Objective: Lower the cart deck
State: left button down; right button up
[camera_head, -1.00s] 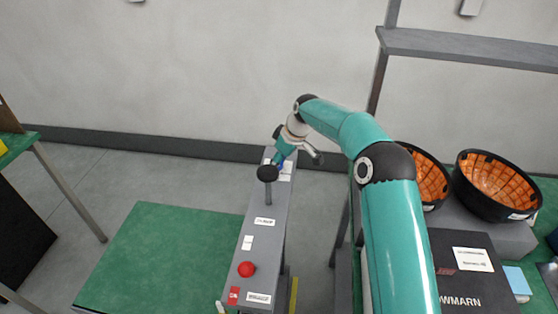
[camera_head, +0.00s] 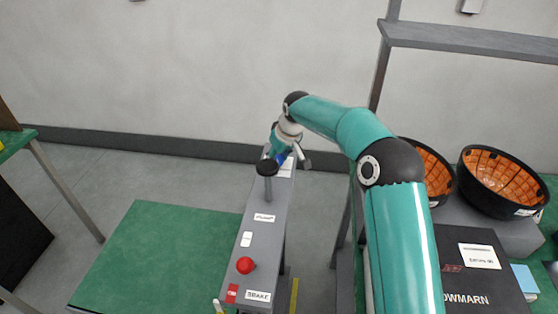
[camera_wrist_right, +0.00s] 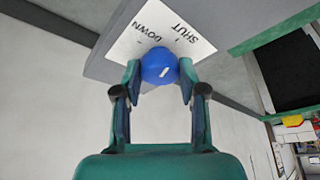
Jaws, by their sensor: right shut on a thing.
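The cart's grey control column (camera_head: 260,235) stands upright beside its green deck (camera_head: 160,255). On the column's top are a black knob on a post (camera_head: 267,168), a red button (camera_head: 245,265) and a label reading BRAKE (camera_head: 258,295). My right gripper (camera_head: 279,158) is at the column's far end, beyond the black knob. In the right wrist view my right gripper (camera_wrist_right: 158,80) has its two fingers on either side of a blue knob (camera_wrist_right: 159,66), shut on it. The knob sits at a white plate (camera_wrist_right: 150,35) marked DOWN and SHUT. My left gripper is out of view.
Two black bowls with orange insides (camera_head: 503,180) and a dark box (camera_head: 480,270) stand on the right bench. A shelf (camera_head: 470,45) hangs above them. A table with a green top (camera_head: 15,143) is at the left. Grey floor is free between that table and the deck.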

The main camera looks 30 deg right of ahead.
jog(key=shift+a+m+h+b, duration=0.15)
jog(key=shift+m+h+b, duration=0.65)
jog(key=shift+m, duration=1.2)
jog(key=o, duration=1.1)
jog(key=v, duration=1.2)
